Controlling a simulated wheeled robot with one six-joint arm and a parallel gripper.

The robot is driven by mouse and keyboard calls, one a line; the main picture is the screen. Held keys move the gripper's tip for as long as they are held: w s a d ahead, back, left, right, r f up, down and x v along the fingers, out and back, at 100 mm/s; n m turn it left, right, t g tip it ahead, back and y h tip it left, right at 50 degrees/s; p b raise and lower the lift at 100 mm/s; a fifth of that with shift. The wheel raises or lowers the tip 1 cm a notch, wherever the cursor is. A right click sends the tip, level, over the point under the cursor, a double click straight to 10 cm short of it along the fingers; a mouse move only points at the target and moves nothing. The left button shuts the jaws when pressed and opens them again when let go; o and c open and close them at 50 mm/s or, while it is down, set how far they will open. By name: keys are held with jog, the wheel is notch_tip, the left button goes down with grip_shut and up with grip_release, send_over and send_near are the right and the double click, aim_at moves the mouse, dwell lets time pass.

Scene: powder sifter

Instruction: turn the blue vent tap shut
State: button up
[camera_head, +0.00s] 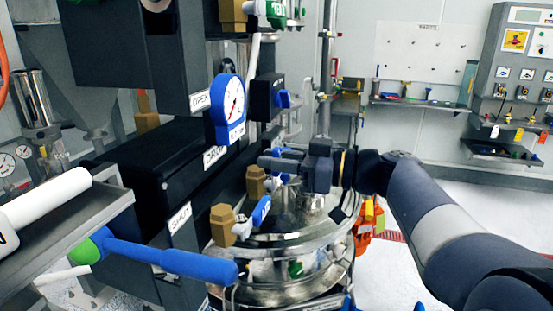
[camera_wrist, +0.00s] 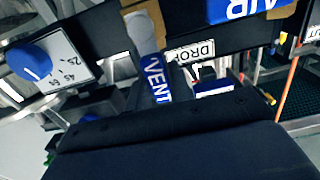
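The blue vent tap shows in the wrist view as a blue handle lettered VENT (camera_wrist: 157,80), just beyond the dark body of my gripper, with a brass part above it. In the head view my gripper (camera_head: 272,162) points left, level, over the metal vessel. A brass valve body (camera_head: 256,183) with a bit of blue handle (camera_head: 285,179) sits right below and behind its fingers, mostly hidden by them; it appears to be the vent tap. I cannot tell whether the fingers touch the handle or how far apart they are.
Another brass valve (camera_head: 222,226) with a blue handle (camera_head: 261,211) stands nearer, lower left of my gripper. A blue-rimmed gauge (camera_head: 229,108) and a black box with a blue knob (camera_head: 267,96) are above. A long blue lever (camera_head: 180,262) juts out at lower left.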

grip_shut()
jog(key=shift+w, duration=0.1)
jog(key=w+d+f+m+b, duration=0.2)
jog(key=w+f+m, duration=0.3)
jog(key=m, duration=1.3)
jog(key=shift+f, duration=0.2)
jog(key=shift+a+f, duration=0.1)
dwell(0.6)
jog(key=o, duration=0.5)
grip_release()
jog(key=shift+o, duration=0.2)
jog(key=shift+s, duration=0.1)
